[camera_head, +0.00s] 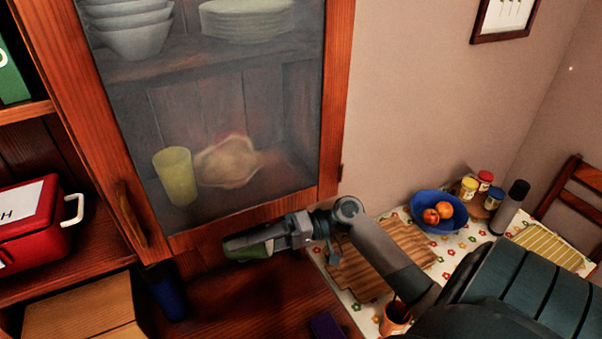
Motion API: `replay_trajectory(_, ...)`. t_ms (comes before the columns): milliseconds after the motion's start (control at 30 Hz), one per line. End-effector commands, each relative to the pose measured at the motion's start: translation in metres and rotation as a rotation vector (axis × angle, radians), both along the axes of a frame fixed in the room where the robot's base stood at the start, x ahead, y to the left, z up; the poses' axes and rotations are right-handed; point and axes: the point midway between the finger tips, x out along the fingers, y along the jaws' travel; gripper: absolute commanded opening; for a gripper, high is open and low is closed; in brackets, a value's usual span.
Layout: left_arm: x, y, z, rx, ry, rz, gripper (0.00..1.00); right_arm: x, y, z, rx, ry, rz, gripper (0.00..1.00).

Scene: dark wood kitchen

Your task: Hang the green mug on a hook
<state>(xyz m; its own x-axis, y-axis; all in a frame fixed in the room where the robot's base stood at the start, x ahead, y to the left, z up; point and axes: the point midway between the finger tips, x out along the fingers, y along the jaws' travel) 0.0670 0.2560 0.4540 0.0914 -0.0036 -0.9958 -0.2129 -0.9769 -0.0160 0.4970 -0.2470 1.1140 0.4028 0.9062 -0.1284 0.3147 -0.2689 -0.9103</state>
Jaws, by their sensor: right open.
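My right gripper (240,246) is just below the lower frame of the glass cabinet door, its fingers pointing left. It is open. No hook can be made out. My left gripper is not in view.
The cabinet door (334,110) is shut, with bowls and plates inside. A red box (30,222) and a dark blue container (166,292) are at left. At right, a table holds a cutting board (385,255), a blue fruit bowl (438,212), jars and an orange pot (395,318).

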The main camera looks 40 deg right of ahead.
Motion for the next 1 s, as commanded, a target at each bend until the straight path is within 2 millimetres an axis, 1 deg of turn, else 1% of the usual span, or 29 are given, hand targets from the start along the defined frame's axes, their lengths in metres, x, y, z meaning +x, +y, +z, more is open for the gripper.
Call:
replay_trajectory(167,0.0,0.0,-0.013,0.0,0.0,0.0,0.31,-0.007,-0.016,-0.002,-0.003,-0.001,-0.001,0.82)
replay_trajectory(267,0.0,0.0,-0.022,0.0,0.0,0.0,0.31,-0.013,-0.03,-0.001,-0.004,-0.001,-0.001,0.82)
replay_trajectory(500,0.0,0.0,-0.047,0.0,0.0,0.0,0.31,-0.032,-0.072,0.004,-0.004,0.0,-0.001,0.82)
replay_trajectory(800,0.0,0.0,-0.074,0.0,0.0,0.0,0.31,-0.055,-0.125,0.013,-0.003,0.0,-0.002,0.82)
replay_trajectory(1000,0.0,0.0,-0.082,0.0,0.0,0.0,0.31,-0.065,-0.147,0.019,-0.001,-0.001,0.0,0.82)
